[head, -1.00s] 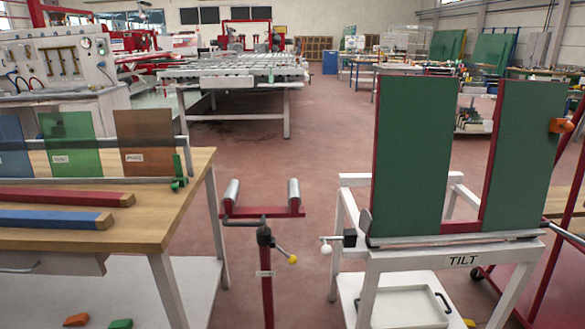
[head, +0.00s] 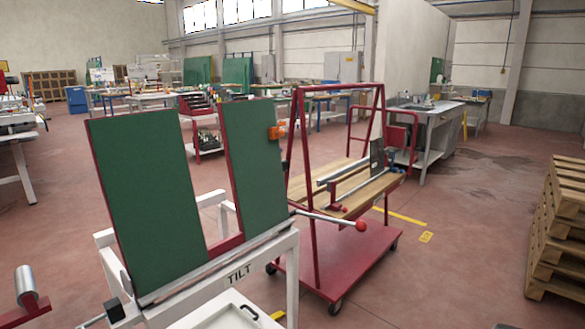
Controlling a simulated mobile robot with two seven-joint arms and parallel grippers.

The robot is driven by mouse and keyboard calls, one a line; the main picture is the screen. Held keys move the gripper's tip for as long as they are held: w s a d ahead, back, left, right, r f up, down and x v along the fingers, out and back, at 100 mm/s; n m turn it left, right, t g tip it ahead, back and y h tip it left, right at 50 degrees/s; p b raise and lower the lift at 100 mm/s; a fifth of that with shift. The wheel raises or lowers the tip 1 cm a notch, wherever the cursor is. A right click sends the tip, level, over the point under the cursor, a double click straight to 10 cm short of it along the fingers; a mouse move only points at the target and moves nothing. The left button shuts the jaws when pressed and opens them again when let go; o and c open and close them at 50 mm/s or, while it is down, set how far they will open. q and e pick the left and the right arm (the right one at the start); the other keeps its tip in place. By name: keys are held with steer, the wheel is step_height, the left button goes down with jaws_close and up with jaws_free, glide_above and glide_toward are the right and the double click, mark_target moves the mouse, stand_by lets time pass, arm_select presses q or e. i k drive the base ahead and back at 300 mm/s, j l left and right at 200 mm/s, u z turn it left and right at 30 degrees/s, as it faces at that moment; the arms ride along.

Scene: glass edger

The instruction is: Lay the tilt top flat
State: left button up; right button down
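The tilt top is two green panels on a red frame, a left panel (head: 148,203) and a right panel (head: 254,165). Both stand steeply raised on a white table frame (head: 290,262) marked TILT. An orange piece (head: 277,131) sits at the right panel's outer edge. A lever with a red ball knob (head: 361,225) reaches out to the right from the stand. A black block (head: 114,309) is at the stand's lower left corner. Neither of my grippers is in view.
A red wheeled cart (head: 345,258) with wooden boards stands close to the right of the tilt stand. Stacked pallets (head: 562,232) are at the right edge. A roller stand (head: 26,286) is at lower left. Floor between cart and pallets is clear.

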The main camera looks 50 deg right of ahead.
mark_target(141, 163)
steer(key=i+l, duration=0.15)
steer(key=l, duration=0.3)
steer(key=i+l, duration=0.1)
steer(key=l, duration=0.4)
steer(key=i+l, duration=0.15)
steer(key=l, duration=0.3)
steer(key=i+l, duration=0.15)
steer(key=l, duration=0.3)
steer(key=i+l, duration=0.1)
steer(key=l, duration=0.4)
steer(key=i+l, duration=0.15)
steer(key=l, duration=0.3)
steer(key=i+l, duration=0.15)
steer(key=l, duration=0.3)
steer(key=i+l, duration=0.1)
steer(key=l, duration=0.4)
steer(key=k+l+u, duration=0.55)
steer(key=k+l, duration=0.1)
steer(key=k, duration=0.05)
